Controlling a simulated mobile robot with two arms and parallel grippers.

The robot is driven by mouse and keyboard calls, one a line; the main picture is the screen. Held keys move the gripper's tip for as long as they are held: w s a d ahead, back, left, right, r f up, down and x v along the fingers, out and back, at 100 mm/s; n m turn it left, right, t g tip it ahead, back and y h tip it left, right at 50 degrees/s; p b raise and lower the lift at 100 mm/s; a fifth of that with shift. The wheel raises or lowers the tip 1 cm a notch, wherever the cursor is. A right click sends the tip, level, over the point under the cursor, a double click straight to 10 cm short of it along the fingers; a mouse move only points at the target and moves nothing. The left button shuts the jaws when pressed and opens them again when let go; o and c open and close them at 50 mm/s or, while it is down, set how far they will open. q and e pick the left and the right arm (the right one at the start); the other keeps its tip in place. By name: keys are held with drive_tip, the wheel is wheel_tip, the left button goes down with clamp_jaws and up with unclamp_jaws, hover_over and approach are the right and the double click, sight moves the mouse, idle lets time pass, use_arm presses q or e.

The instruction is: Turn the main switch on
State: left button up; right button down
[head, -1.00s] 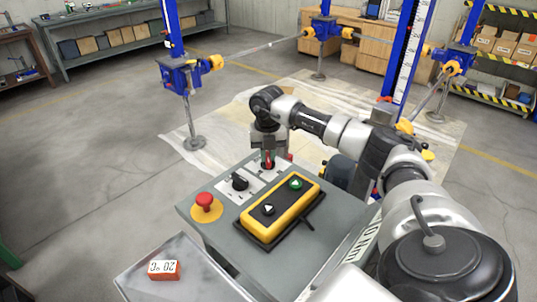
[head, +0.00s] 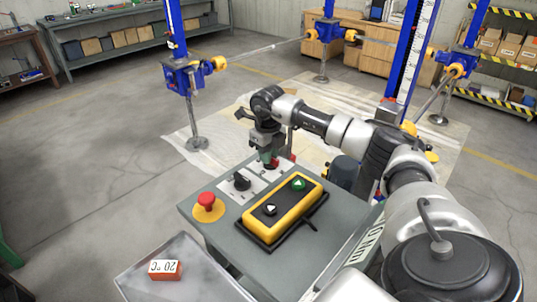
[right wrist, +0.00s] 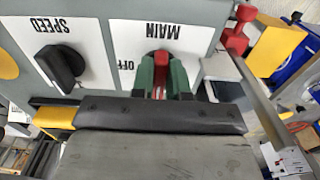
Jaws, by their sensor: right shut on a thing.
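The main switch is a red knob (right wrist: 163,58) on a white plate marked MAIN (right wrist: 138,30) in the right wrist view, where the lettering is upside down. The word OFF shows left of the knob. My right gripper (right wrist: 161,78) is shut on the red knob, with one green finger on either side of it. The fingers hide much of the knob, so I cannot tell its exact setting. In the head view the right gripper (head: 268,160) points down at the panel's back corner. My left gripper is not in view.
The grey control panel (head: 220,233) also carries a black speed knob (head: 241,182), a red stop button (head: 206,199) and a yellow box with two buttons (head: 283,207). A red part (right wrist: 237,35) stands at the panel's edge. Blue jack posts stand behind.

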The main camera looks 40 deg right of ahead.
idle(0.5)
drive_tip(key=c, duration=1.1)
unclamp_jaws()
wheel_tip(320, 180, up, 9)
drive_tip(key=shift+r+b, duration=0.2)
drive_tip(key=shift+b, duration=0.6)
drive_tip(key=shift+r, duration=0.75)
